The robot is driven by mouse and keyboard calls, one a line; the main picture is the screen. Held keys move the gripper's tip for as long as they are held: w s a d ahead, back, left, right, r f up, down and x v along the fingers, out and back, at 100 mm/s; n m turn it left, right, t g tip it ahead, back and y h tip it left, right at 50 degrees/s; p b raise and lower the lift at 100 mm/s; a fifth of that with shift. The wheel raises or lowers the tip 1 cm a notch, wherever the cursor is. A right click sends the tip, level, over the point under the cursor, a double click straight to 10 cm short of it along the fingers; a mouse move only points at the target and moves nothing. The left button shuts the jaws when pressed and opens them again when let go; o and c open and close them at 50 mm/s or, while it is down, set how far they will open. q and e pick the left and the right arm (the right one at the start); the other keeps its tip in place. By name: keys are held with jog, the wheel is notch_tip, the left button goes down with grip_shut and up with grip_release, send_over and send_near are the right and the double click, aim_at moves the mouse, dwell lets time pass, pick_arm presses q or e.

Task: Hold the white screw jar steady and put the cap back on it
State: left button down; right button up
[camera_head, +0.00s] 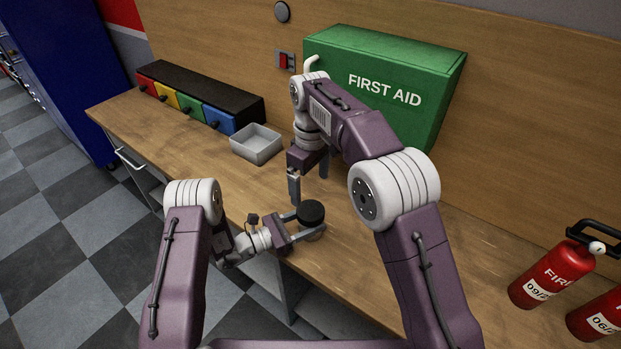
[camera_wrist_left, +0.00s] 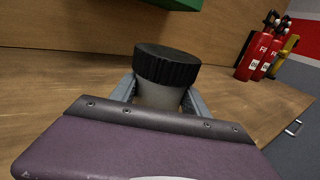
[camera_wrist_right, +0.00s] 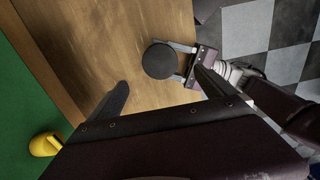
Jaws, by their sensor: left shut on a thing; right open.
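The pale jar (camera_wrist_left: 160,97) stands upright near the front edge of the wooden counter. My left gripper (camera_head: 306,226) is shut around its body, one finger on each side, as the left wrist view also shows (camera_wrist_left: 160,100). The ribbed black cap (camera_head: 311,210) sits level on the jar's top, also in the left wrist view (camera_wrist_left: 167,65); I cannot tell how far it is screwed on. My right gripper (camera_head: 309,183) is open and empty, pointing down, above and behind the cap. The right wrist view shows the cap (camera_wrist_right: 160,60) ahead of its parted fingers (camera_wrist_right: 163,88).
A green first aid box (camera_head: 385,85) is on the wall behind my right arm. A grey open tray (camera_head: 257,145) and a row of coloured drawers (camera_head: 195,100) stand to the left. Red extinguishers (camera_head: 540,277) are at the right. Counter between is clear.

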jog(key=shift+r, duration=0.85)
pick_arm(q)
jog(key=shift+c, duration=2.3)
grip_release()
jog(key=b+v, duration=0.1)
jog(key=v, duration=0.7)
jog(key=shift+s+a+b, duration=0.1)
jog(key=shift+a+b, duration=0.25)
jog(key=shift+s+a, duration=0.15)
jog(key=shift+a, duration=0.05)
pick_arm(e)
jog(key=shift+f, duration=0.85)
